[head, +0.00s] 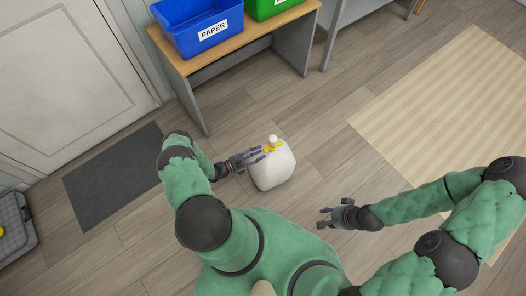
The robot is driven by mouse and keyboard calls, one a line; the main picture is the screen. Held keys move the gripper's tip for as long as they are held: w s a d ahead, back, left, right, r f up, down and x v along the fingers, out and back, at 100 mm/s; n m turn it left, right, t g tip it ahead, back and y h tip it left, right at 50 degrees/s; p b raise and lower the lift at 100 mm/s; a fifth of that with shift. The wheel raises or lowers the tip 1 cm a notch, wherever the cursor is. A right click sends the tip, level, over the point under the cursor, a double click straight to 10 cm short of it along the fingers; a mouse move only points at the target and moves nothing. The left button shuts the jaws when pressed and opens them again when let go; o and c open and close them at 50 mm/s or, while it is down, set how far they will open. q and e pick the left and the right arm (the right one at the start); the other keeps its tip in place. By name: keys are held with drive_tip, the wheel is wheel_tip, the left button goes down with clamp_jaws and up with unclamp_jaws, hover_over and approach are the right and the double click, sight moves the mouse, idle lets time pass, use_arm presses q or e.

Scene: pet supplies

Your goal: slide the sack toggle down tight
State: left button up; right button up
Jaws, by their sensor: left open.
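The white sack (273,172) stands on the floor in the middle of the head view. Its gathered white top (273,138) sticks up above a yellow toggle (273,147). My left gripper (260,155) is open at the left side of the sack's top, with its fingertips close beside the toggle. I cannot tell whether the fingers touch the toggle. My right gripper (327,217) is empty, to the lower right of the sack and apart from it. Its fingers look spread.
A wooden bench (187,66) with a blue PAPER bin (203,39) and a green bin (270,5) stands behind the sack. A dark mat (113,177) lies at left and a striped beige rug (450,110) at right. Bare floor surrounds the sack.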

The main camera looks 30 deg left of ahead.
use_arm(q)
drive_tip(key=shift+x, duration=1.4)
use_arm(e)
drive_tip(key=shift+f, duration=0.3)
